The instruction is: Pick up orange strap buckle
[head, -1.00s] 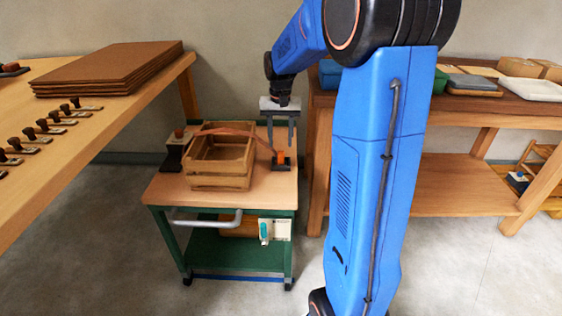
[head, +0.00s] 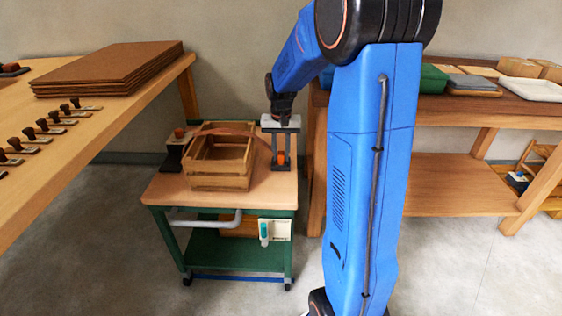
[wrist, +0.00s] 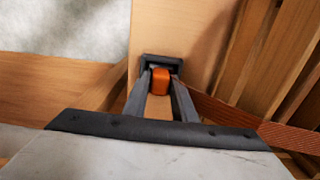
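The orange strap buckle (head: 281,158) stands upright in a small dark holder (head: 281,168) at the right side of the small table's top. My gripper (head: 281,154) points straight down over it, one finger on each side. In the wrist view the orange buckle (wrist: 161,83) shows between the fingertips (wrist: 162,81), nearly filling the gap. I cannot tell whether the fingers press on it. The reddish-brown strap (wrist: 215,112) runs away to the right in the wrist view, passing behind the right finger.
A wooden crate (head: 219,182) stands close to the left of the buckle, with the strap (head: 225,129) across its top. A dark device (head: 174,157) sits left of the crate. Long wooden benches flank the small table (head: 265,198); the right bench (head: 316,150) stands close by.

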